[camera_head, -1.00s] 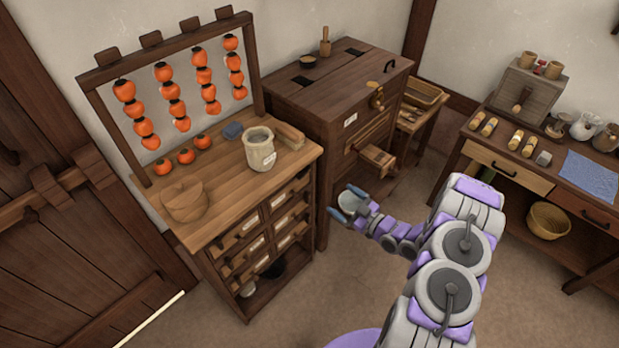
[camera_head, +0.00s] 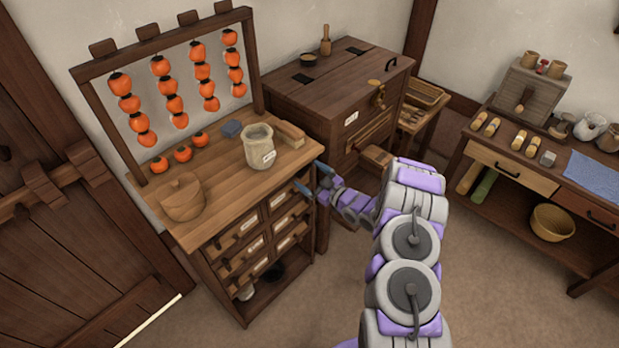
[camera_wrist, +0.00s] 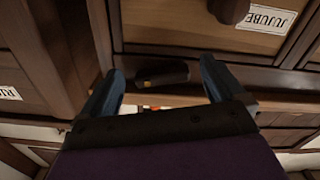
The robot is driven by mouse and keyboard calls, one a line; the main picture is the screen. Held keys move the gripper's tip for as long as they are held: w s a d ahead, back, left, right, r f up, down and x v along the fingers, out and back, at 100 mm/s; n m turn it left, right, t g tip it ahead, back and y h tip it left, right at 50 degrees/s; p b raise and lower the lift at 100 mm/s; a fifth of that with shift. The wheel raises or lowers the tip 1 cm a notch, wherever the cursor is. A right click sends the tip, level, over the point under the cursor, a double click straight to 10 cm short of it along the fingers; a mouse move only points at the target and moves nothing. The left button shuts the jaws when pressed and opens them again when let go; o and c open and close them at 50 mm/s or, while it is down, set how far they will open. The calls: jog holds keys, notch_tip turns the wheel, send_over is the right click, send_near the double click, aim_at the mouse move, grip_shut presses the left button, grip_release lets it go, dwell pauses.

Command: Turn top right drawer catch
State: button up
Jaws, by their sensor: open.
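The drawer cabinet (camera_head: 207,240) has two columns of small labelled drawers. Its top right drawer (camera_head: 281,201) shows in the head view, partly behind my gripper. My gripper (camera_head: 311,176) is at the cabinet's right front corner, beside that drawer, with its two blue fingers apart. In the wrist view, a drawer front (camera_wrist: 190,25) labelled JUJUBE fills the top. A short dark bar (camera_wrist: 162,75), which looks like a catch, lies roughly level below it. The open fingers of my gripper (camera_wrist: 162,66) stand on either side of this bar; contact cannot be told.
A dark wooden chest (camera_head: 338,95) stands close to the right. The floor (camera_head: 270,320) in front is clear.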

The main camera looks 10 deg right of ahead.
jog(key=shift+w+a, duration=0.2)
jog(key=shift+w, duration=0.05)
jog(key=shift+c, duration=0.3)
jog(key=c, duration=1)
jog(key=shift+d+n+p, duration=0.1)
jog(key=shift+n+p, duration=0.5)
jog(key=shift+n, duration=0.2)
jog(key=o, duration=1.1)
jog(key=shift+c, duration=0.2)
